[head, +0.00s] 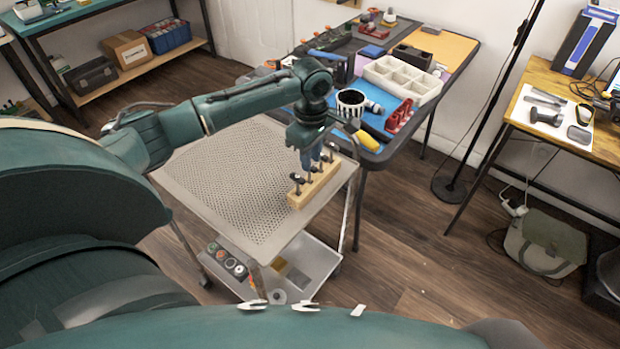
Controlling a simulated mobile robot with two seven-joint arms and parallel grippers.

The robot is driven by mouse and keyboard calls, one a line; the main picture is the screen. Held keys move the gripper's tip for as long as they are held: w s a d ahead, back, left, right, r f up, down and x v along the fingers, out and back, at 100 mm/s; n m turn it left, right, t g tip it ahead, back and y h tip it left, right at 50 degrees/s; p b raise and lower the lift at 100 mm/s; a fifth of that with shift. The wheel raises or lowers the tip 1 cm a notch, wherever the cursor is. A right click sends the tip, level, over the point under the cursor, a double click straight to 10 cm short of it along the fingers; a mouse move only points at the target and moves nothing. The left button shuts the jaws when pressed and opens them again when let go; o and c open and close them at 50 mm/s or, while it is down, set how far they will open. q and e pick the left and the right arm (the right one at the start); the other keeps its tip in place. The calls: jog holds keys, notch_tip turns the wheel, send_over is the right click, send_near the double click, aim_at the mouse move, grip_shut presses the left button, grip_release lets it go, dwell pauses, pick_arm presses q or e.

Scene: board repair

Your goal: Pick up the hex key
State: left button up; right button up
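A light wooden block (318,186) stands on the right edge of the perforated cart top. Several dark T-handled tools, which look like hex keys (297,180), stand upright in it. My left gripper (311,166) points straight down over the far part of the block, its fingers at the height of the tool handles. The fingers overlap the handles behind them. I cannot tell whether they are open or shut on one. My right gripper is not in view.
The metal cart (235,185) is otherwise clear on top; its lower shelf holds small parts. Behind it, a crowded worktable carries a white divided tray (402,80), red parts (399,116) and a yellow-handled tool (367,140). A dark lamp pole (489,100) stands at the right.

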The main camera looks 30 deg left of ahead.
aim_at(310, 178)
pick_arm(q)
notch_tip(310, 178, down, 5)
jog(key=shift+s+a, duration=0.1)
jog(key=shift+s, duration=0.05)
jog(key=shift+c, duration=0.4)
grip_shut()
